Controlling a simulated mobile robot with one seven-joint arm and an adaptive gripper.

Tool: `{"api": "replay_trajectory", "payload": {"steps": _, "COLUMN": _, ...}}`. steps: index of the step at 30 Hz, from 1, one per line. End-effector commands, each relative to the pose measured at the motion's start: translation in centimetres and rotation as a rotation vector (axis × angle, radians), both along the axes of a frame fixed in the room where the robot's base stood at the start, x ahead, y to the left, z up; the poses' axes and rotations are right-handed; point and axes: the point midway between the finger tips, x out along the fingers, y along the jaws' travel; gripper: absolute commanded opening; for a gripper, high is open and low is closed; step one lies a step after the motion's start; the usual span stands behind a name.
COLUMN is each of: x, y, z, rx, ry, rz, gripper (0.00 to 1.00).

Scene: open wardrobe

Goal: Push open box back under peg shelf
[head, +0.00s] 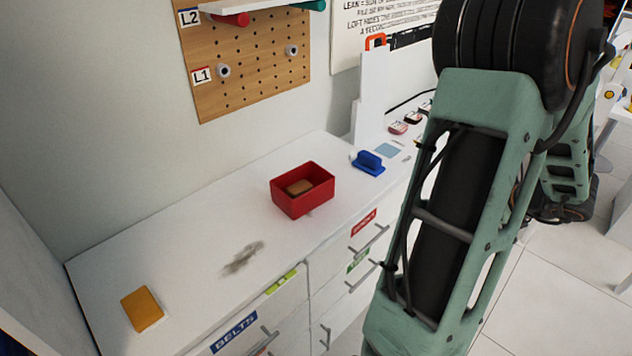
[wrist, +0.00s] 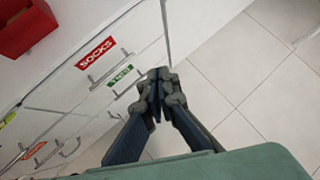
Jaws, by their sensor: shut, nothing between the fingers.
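The open red box (head: 288,205) stands upright on the white counter top, near its front edge, with a brown block (head: 299,188) inside. A corner of the red box also shows at the top left of the wrist view (wrist: 28,32). The peg shelf (head: 262,5) is a white board on the pegboard, at the top of the head view and cut off by the frame. My gripper (wrist: 157,75) is shut and empty, in front of the drawers and apart from the box. In the head view only my arm shows; the gripper is hidden.
A blue-handled object (head: 369,162) stands right of the box. A yellow block (head: 142,309) lies at the counter's left, and a dark smudge (head: 243,257) marks the top. Counter behind the box is clear. Drawer handles (head: 372,239) stick out in front.

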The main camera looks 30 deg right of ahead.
Motion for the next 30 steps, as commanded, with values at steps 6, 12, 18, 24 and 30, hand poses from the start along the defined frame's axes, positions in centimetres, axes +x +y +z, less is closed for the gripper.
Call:
{"api": "replay_trajectory", "payload": {"steps": 6, "x": 4.9, "y": 15.2, "z": -8.9, "rx": 0.725, "ry": -0.210, "rz": -0.080, "gripper": 0.00}}
{"api": "replay_trajectory", "payload": {"steps": 12, "x": 7.6, "y": 24.0, "z": -7.5, "rx": 1.289, "ry": -0.382, "rz": -0.160, "gripper": 0.00}}
{"api": "replay_trajectory", "payload": {"steps": 18, "x": 8.5, "y": 26.6, "z": -5.1, "rx": 1.549, "ry": -0.467, "rz": -0.183, "gripper": 0.00}}
{"api": "replay_trajectory", "payload": {"steps": 24, "x": 10.0, "y": 27.5, "z": -4.7, "rx": 1.577, "ry": -0.471, "rz": -0.181, "gripper": 0.00}}
{"api": "replay_trajectory", "payload": {"steps": 30, "x": 13.6, "y": 29.3, "z": -4.8, "rx": 1.574, "ry": -0.468, "rz": -0.178, "gripper": 0.00}}
